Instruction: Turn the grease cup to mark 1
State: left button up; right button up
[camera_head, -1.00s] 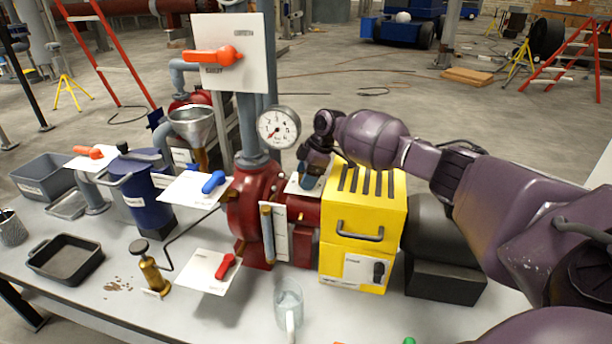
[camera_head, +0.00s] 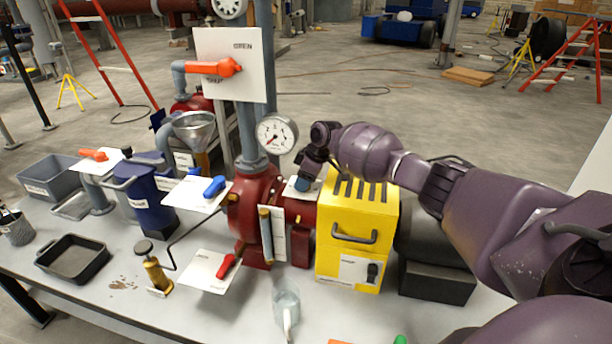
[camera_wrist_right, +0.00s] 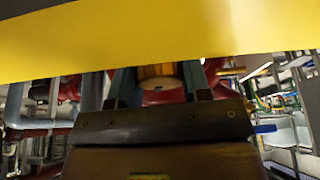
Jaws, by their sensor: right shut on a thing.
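The grease cup (camera_wrist_right: 160,72) shows in the right wrist view as a small brass-coloured body with a pale top, between my fingers. My right gripper (camera_wrist_right: 160,84) is shut on it. In the head view my right gripper (camera_head: 304,182) reaches down behind the yellow guard onto the top of the red pump housing. A white mark plate (camera_head: 291,190) lies under the fingers. The gripper hides the cup there, and I cannot read the marks or tell which one the cup points to. My left gripper is not in view.
The yellow guard (camera_head: 345,243) stands close in front of my right wrist. A pressure gauge (camera_head: 276,135) stands just left of it. The red pump (camera_head: 255,190) carries a blue-handled valve (camera_head: 214,187) and a red-handled one (camera_head: 228,266). A glass mug (camera_head: 286,308) stands on the front of the table.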

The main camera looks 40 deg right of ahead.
jog(key=shift+a+r+m+h+p, duration=0.1)
jog(key=shift+r+m+h+p, duration=0.25)
jog(key=shift+m+p, duration=0.6)
jog(key=m+p, duration=0.2)
jog(key=m+t+h+p, duration=0.1)
jog(key=m+p, duration=0.1)
jog(key=shift+f+m+h+p, duration=0.2)
jog(key=shift+m+h+p, duration=0.05)
jog(key=shift+m+p, duration=0.15)
jog(key=shift+f+m+h+p, duration=0.15)
jog(key=shift+m+h+p, duration=0.15)
jog(key=shift+m+p, duration=0.4)
jog(key=o, duration=0.9)
